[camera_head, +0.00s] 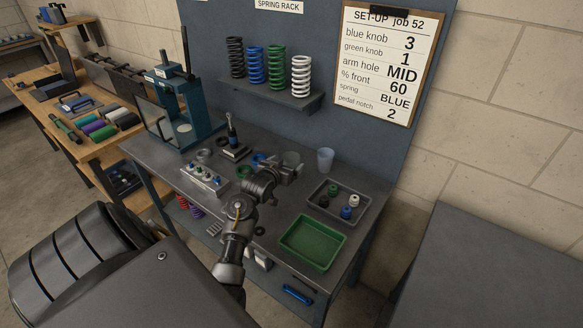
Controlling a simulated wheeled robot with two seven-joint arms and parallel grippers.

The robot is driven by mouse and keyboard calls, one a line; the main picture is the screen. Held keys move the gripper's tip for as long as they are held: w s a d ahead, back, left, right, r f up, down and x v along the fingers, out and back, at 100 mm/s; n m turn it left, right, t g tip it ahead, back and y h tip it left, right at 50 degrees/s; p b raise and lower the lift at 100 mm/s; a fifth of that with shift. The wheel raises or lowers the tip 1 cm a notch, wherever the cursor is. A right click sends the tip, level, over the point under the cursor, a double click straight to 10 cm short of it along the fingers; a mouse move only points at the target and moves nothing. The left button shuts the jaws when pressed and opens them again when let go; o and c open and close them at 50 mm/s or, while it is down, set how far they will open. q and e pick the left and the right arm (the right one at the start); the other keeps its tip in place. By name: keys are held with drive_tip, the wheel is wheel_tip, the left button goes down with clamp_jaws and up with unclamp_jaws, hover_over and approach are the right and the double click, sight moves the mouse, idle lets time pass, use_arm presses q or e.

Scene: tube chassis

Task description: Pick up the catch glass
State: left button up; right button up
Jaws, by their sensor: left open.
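A pale blue translucent cup (326,160) stands upright at the back of the grey bench, right of my left gripper. A second clear, greyish glass-like piece (292,157) shows just behind the gripper's tip, partly hidden by it. I cannot tell for sure which of the two is the catch glass. My left gripper (290,168) is open, with its arm reaching over the bench from the front. Whether its fingers touch the clear piece cannot be told. My right gripper is not in view.
A grey tray (364,213) with several small knobs and a green tray (287,236) lie on the right of the bench (157,155). A knob block (204,181) and a blue press frame (192,105) stand left. A spring shelf (270,95) hangs behind.

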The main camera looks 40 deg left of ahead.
sight(294, 156)
use_arm(q)
drive_tip(key=shift+r, duration=0.1)
drive_tip(key=shift+w+a+p, duration=0.15)
drive_tip(key=shift+w+p, duration=0.15)
drive_tip(key=shift+w, duration=0.15)
drive_tip(key=x, duration=0.3)
drive_tip(key=p+x, duration=0.1)
drive_tip(key=shift+a+f, duration=0.1)
drive_tip(key=shift+f, duration=0.2)
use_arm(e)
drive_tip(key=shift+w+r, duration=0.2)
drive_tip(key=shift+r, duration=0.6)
use_arm(q)
drive_tip(key=shift+c, duration=0.6)
drive_tip(key=c, duration=1)
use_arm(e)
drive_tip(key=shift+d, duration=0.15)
